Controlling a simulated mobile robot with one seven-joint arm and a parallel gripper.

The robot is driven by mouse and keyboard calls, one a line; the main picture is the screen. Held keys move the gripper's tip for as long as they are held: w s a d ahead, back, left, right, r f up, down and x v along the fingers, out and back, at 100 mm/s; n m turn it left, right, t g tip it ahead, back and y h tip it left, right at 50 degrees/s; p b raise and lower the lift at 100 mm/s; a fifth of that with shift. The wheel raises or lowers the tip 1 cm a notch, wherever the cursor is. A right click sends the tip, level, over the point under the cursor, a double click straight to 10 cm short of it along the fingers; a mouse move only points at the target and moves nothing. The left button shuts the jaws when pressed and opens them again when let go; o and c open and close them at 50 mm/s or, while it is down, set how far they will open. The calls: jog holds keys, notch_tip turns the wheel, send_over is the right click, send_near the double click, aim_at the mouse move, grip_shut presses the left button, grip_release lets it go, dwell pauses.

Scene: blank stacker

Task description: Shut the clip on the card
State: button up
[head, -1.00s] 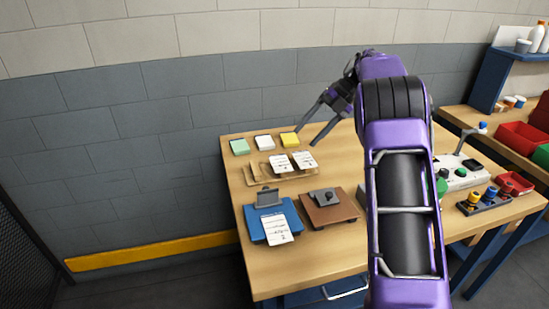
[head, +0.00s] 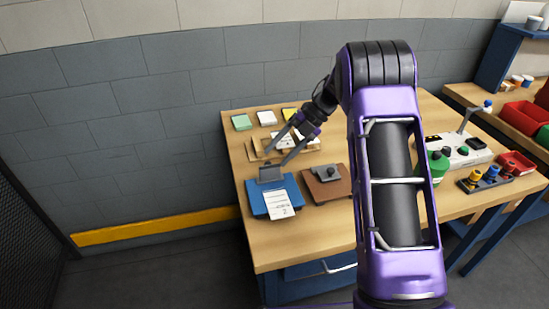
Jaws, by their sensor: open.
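A blue clipboard-like base (head: 260,204) lies near the table's left front edge, with a grey clip (head: 270,174) at its back. A white card (head: 278,204) with writing lies on the base and overhangs its front right side. I cannot tell the clip's exact angle, because my fingers are close by. My gripper (head: 276,157) is open, its fingertips just above and behind the clip. No card or other thing is held in it.
A brown base with a grey clip (head: 320,171) stands just right. Behind are a wooden rack (head: 255,152) with cards and green, white and yellow pads (head: 241,122). A green bottle (head: 437,166), a control box (head: 462,152) and a red tray (head: 515,163) stand at the right.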

aim_at(269, 170)
jog(key=shift+x, duration=1.25)
grip_shut()
